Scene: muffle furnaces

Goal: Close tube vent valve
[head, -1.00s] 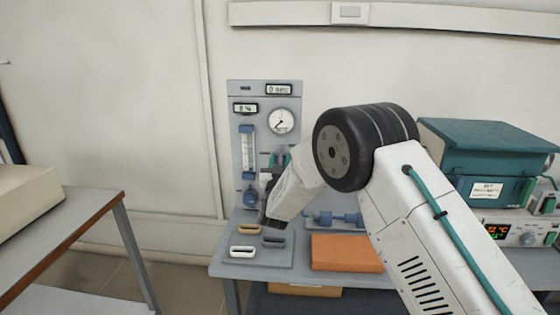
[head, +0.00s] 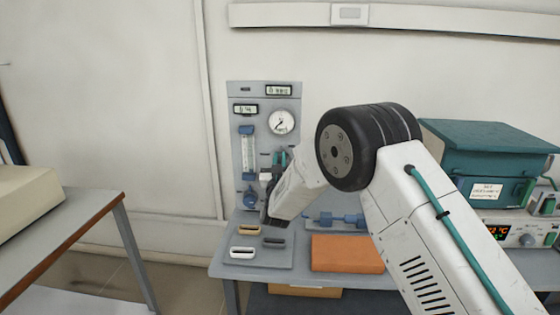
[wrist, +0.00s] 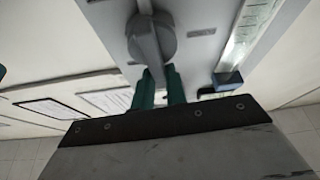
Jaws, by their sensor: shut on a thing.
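The grey panel (head: 240,100) stands upright at the back of the bench, with a round gauge and displays. A grey valve knob (wrist: 152,38) shows in the wrist view, mounted on the panel face. My gripper (wrist: 159,82) has teal fingers on either side of the lower part of this knob and is shut on it. In the head view my gripper (head: 277,160) is at the panel's lower right, mostly hidden by my wrist. The knob cannot be made out there.
A flow tube (head: 248,155) stands on the panel left of my gripper. Small handled pieces lie on a grey plate (head: 270,263) below. An orange block (head: 346,254) lies to the right. A teal furnace (head: 485,150) stands farther right.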

